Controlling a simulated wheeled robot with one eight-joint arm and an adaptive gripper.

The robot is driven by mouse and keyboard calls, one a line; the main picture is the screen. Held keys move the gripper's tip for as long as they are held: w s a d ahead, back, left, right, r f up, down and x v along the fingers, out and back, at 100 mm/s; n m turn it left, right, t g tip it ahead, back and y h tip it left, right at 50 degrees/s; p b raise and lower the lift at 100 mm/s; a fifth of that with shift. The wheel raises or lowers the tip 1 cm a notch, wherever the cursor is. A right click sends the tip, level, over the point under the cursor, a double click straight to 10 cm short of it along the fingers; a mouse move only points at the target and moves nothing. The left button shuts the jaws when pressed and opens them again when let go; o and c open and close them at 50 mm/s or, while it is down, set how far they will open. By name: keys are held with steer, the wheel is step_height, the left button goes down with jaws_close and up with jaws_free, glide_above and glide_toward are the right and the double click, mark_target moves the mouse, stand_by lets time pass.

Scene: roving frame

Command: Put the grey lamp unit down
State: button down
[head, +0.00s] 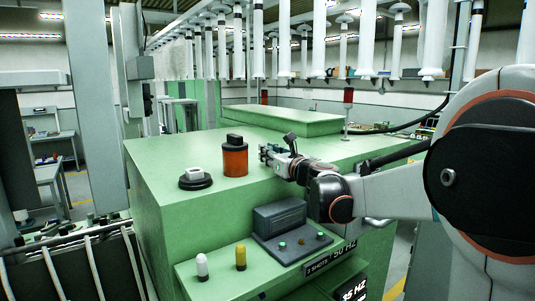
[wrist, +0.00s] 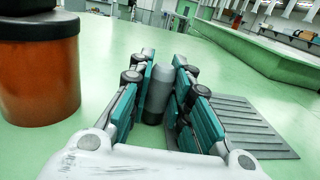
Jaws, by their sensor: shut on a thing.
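The grey lamp unit (wrist: 159,88) is an upright-looking grey cylinder with a darker band, seen between the teal finger pads in the wrist view. My gripper (wrist: 160,92) is shut on it. In the head view my gripper (head: 268,154) is low over the green bench top (head: 160,155), right of the orange canister. The lamp unit cannot be made out there. Its lower end is partly hidden by the fingers, and I cannot tell whether it touches the bench. A grey ribbed mat (wrist: 238,126) lies close to the right of my gripper in the wrist view.
An orange canister with a black lid (head: 235,159) stands left of my gripper, also large in the wrist view (wrist: 38,75). A black disc with a white top (head: 195,179) is further left. A raised green block (head: 280,122) is behind. Bench top between is clear.

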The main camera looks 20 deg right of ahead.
steer(key=shift+s+f, duration=0.1)
steer(key=shift+f, duration=0.05)
steer(key=c, duration=1.5)
jaws_free()
